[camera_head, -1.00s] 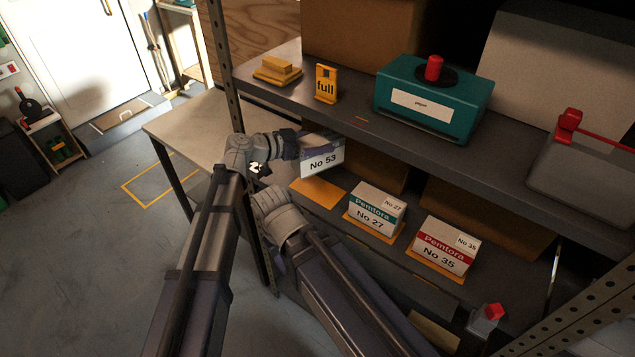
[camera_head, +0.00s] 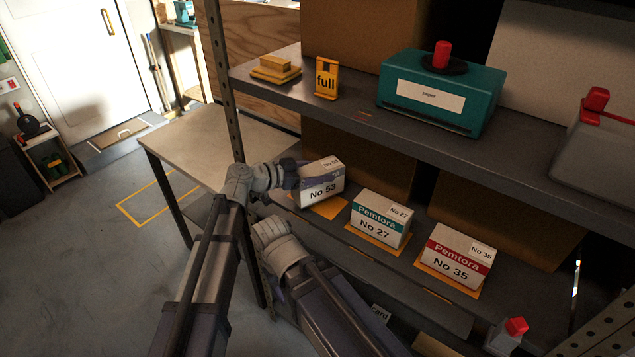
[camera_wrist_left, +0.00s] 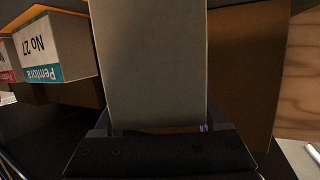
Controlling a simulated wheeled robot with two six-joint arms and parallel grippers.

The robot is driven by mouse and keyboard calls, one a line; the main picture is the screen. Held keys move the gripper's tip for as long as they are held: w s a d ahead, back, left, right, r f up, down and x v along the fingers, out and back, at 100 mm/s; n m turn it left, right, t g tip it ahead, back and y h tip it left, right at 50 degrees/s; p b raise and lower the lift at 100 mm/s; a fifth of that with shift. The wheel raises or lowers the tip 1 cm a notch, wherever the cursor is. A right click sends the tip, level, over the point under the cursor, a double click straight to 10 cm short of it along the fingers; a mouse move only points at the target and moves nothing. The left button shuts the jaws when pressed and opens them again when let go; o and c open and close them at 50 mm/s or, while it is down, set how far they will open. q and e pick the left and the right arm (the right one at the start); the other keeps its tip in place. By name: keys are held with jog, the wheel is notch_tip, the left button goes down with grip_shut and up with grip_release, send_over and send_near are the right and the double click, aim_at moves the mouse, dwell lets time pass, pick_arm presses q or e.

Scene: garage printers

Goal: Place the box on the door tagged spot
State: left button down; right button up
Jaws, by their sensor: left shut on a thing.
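My left gripper (camera_head: 296,176) is shut on a white box marked No 53 (camera_head: 321,190). The box is at the lower shelf, over or just in front of an orange mat (camera_head: 327,208); I cannot tell whether they touch. In the left wrist view its plain grey face (camera_wrist_left: 150,65) fills the middle, between the fingers. A white door (camera_head: 75,50) stands at the far left, with a yellow outlined square (camera_head: 128,212) on the floor nearer to me. I see no readable door tag. My right gripper is not in view.
Boxes marked No 27 (camera_head: 380,220) and No 35 (camera_head: 456,257) stand on orange mats to the right. A bare table (camera_head: 195,145) stands left of the shelf post (camera_head: 226,90).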

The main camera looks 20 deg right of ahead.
pick_arm(q)
jog(key=shift+f+b, duration=0.4)
jog(key=shift+f, duration=0.45)
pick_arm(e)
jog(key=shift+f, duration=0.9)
pick_arm(q)
jog(key=shift+f, duration=0.15)
grip_release()
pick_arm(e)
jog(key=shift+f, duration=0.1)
pick_arm(q)
jog(key=shift+r, duration=0.25)
jog(key=p+v, duration=0.3)
jog(key=v, duration=0.9)
jog(key=shift+p, duration=0.3)
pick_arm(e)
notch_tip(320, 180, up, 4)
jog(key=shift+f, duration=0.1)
